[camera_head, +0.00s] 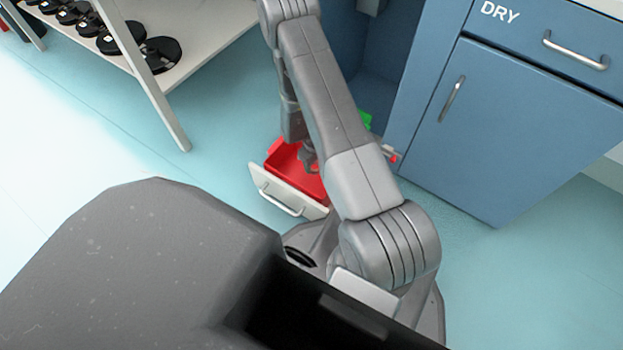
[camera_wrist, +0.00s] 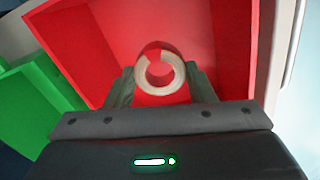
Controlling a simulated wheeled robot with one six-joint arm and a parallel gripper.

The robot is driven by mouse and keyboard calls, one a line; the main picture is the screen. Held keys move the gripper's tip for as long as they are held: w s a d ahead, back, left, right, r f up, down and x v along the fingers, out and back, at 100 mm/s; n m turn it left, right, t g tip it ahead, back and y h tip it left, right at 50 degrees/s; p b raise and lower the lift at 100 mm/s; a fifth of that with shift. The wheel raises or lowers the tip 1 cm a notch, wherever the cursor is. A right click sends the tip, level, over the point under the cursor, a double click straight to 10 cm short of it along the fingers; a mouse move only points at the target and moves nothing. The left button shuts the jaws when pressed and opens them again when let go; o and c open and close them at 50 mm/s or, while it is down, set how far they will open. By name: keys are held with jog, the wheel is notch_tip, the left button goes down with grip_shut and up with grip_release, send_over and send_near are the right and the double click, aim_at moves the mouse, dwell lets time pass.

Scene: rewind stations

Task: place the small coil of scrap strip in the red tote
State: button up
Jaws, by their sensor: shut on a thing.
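The small coil (camera_wrist: 140,76) is a pale ring with an open middle in the wrist view. My gripper (camera_wrist: 161,82) is shut on it, one finger on each side. The red tote (camera_wrist: 105,42) fills the background behind the coil, so the coil is over the tote; its height above the tote floor is hard to tell. In the head view the red tote (camera_head: 284,157) sits low by the floor behind a pale drawer front. My gripper (camera_head: 309,160) points down at it, and my arm hides part of it. The coil cannot be made out there.
A green tote (camera_wrist: 38,108) lies left of the red one in the wrist view; a bit of green (camera_head: 364,119) shows behind my arm. A blue cabinet marked DRY (camera_head: 530,120) stands at the right. A rack (camera_head: 215,45) with black reels stands upper left. Floor between is clear.

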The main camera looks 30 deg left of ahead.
aim_at(314, 182)
notch_tip(314, 182, down, 10)
jog(key=b, duration=0.3)
jog(key=shift+r, duration=0.25)
jog(key=shift+f+b, duration=0.2)
jog(key=shift+b, duration=0.1)
jog(key=o, duration=1.1)
jog(key=shift+r, duration=0.2)
notch_tip(314, 182, up, 12)
jog(key=p, duration=0.5)
